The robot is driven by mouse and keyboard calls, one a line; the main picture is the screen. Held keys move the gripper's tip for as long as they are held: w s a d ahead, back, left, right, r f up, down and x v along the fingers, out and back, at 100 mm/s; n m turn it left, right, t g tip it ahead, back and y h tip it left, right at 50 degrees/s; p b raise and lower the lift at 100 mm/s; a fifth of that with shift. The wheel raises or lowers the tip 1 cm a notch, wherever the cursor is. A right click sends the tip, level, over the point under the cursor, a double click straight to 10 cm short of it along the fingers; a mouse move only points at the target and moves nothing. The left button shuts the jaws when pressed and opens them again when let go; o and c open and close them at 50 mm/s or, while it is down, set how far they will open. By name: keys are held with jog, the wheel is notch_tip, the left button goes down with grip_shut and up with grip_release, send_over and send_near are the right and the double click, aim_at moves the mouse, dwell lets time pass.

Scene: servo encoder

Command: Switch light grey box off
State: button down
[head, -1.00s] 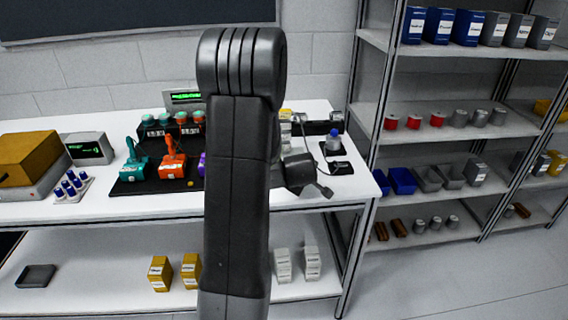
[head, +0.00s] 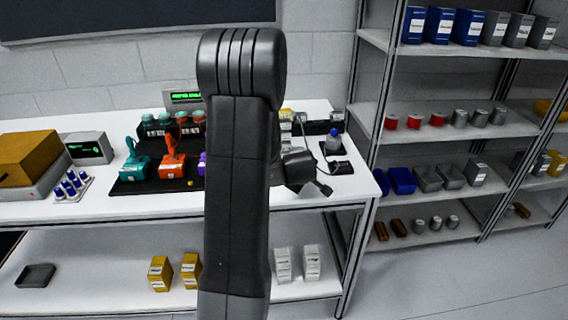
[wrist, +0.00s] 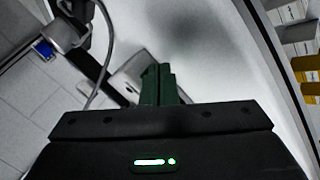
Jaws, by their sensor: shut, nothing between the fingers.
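My gripper's dark green fingers (wrist: 161,84) are closed together and empty in the wrist view. A light grey box-like thing with rounded edges (wrist: 127,77) lies just beyond and left of the fingertips. The fingers cover part of it, so I cannot tell whether they touch it, and I see no switch on it. In the head view my arm hides the middle of the bench, and the dark end of my arm shows at its right edge. I cannot make out that box clearly there.
A white bench (head: 345,187) holds a grey display unit (head: 89,148), a teal device (head: 133,168) and an orange device (head: 171,166). A shelf rack (head: 415,187) stands right of the bench.

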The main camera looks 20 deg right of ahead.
jog(key=shift+w, duration=0.2)
dwell(0.5)
jog(key=shift+s, duration=0.1)
jog(key=shift+s+a, duration=0.1)
jog(key=shift+s, duration=0.3)
jog(key=shift+s, duration=0.1)
jog(key=shift+s+a+b, duration=0.15)
jog(key=shift+s+a, duration=0.1)
jog(key=shift+s, duration=0.7)
jog(key=shift+s+a+b, duration=0.2)
jog(key=shift+s, duration=0.75)
jog(key=shift+s+a+b, duration=0.15)
jog(key=shift+s+a, duration=0.1)
jog(key=shift+s, duration=0.7)
